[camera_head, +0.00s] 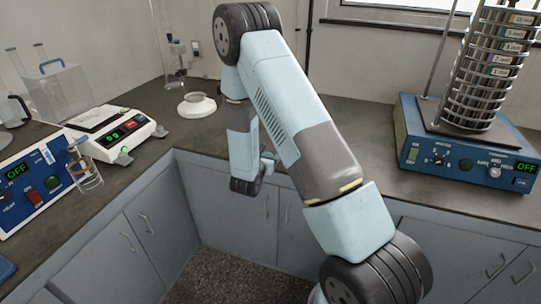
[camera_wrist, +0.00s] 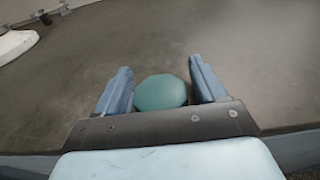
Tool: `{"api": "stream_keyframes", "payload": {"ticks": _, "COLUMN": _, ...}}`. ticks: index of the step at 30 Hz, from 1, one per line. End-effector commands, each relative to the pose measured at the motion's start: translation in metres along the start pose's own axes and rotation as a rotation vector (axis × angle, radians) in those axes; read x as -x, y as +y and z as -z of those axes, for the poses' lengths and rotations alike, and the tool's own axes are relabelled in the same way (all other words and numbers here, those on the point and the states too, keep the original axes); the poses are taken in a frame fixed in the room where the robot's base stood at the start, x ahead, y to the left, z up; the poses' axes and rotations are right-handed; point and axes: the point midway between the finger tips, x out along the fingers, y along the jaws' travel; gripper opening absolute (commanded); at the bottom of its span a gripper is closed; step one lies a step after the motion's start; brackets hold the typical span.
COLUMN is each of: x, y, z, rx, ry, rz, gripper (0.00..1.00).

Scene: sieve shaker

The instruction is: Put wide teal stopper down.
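The wide teal stopper (camera_wrist: 161,92) shows in the wrist view as a rounded teal top. It sits between the two fingers of my gripper (camera_wrist: 162,85) and fills nearly all the space between them. The fingers look shut on its sides. The dark worktop (camera_wrist: 255,55) lies beyond and around it. I cannot tell whether the stopper's underside touches the worktop. In the head view the stopper is not visible, and my arm hides most of the gripper near the front edge of the counter.
A white round-based item (camera_head: 197,105) stands on the back counter. The sieve shaker (camera_head: 465,150) with its sieve stack is at right. A balance (camera_head: 115,130), a blue-fronted heater (camera_head: 40,180) and a clear container (camera_head: 60,90) are at left. The counter between is mostly clear.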

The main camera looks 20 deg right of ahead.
Motion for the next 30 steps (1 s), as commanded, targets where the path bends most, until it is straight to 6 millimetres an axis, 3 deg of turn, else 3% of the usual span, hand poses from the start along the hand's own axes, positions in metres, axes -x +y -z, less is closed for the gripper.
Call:
{"api": "stream_keyframes", "payload": {"ticks": 11, "x": 0.0, "y": 0.0, "z": -0.002, "rx": -0.001, "ry": 0.0, "rz": 0.0, "gripper": 0.78}}
{"api": "stream_keyframes", "payload": {"ticks": 14, "x": 0.009, "y": 0.001, "z": -0.001, "rx": 0.001, "ry": 0.001, "rz": -0.002, "gripper": 0.78}}
{"api": "stream_keyframes", "payload": {"ticks": 30, "x": 0.103, "y": 0.001, "z": -0.002, "rx": 0.0, "ry": 0.0, "rz": -0.002, "gripper": 0.78}}
